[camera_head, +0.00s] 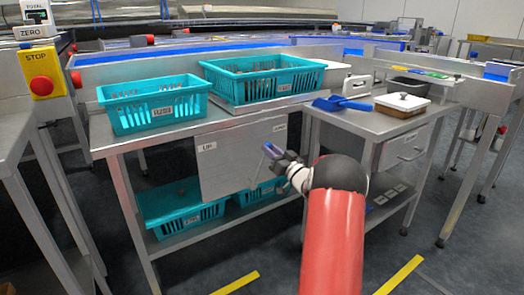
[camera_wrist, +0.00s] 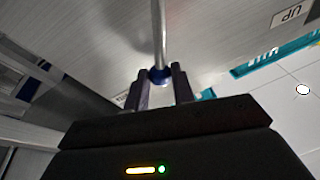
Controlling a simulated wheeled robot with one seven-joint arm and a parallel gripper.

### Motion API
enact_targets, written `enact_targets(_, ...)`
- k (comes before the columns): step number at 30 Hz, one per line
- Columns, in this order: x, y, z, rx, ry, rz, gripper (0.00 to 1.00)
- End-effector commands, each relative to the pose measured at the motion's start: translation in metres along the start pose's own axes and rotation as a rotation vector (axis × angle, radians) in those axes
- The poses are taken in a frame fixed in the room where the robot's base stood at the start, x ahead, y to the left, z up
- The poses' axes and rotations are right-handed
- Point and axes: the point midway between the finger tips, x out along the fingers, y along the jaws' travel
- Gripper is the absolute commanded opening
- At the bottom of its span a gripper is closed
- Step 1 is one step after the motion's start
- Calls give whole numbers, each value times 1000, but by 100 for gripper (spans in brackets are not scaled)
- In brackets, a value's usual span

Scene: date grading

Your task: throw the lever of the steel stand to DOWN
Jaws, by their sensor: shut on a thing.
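The steel stand has a grey front panel (camera_head: 236,165). An UP label (camera_head: 206,146) is on its left part, and a smaller label (camera_head: 279,127) that I cannot read is near its upper right edge. In the wrist view the lever is a thin metal rod (camera_wrist: 159,30) with a dark blue end (camera_wrist: 160,75). My gripper (camera_wrist: 159,88) is shut on that end, one finger on each side. In the head view my gripper (camera_head: 272,152) is in front of the panel's right part and hides most of the lever.
Teal crates (camera_head: 155,118) (camera_head: 262,90) stand on the table above the panel, with more teal crates (camera_head: 178,222) on the shelf below. A blue scoop (camera_head: 342,104) and a brown tray with a white lid (camera_head: 402,101) lie on the right table. A yellow stop box (camera_head: 40,72) is at left.

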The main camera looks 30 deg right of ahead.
Motion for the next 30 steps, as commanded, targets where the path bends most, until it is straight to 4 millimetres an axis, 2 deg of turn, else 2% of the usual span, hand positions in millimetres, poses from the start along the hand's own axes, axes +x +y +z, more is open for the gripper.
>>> enact_targets(6,-7,26,9,167,28,42,0)
enact_targets(12,-11,40,16,278,46,67,0)
enact_targets(18,-14,49,20,343,57,83,0)
enact_targets(30,-15,53,23,372,60,93,0)
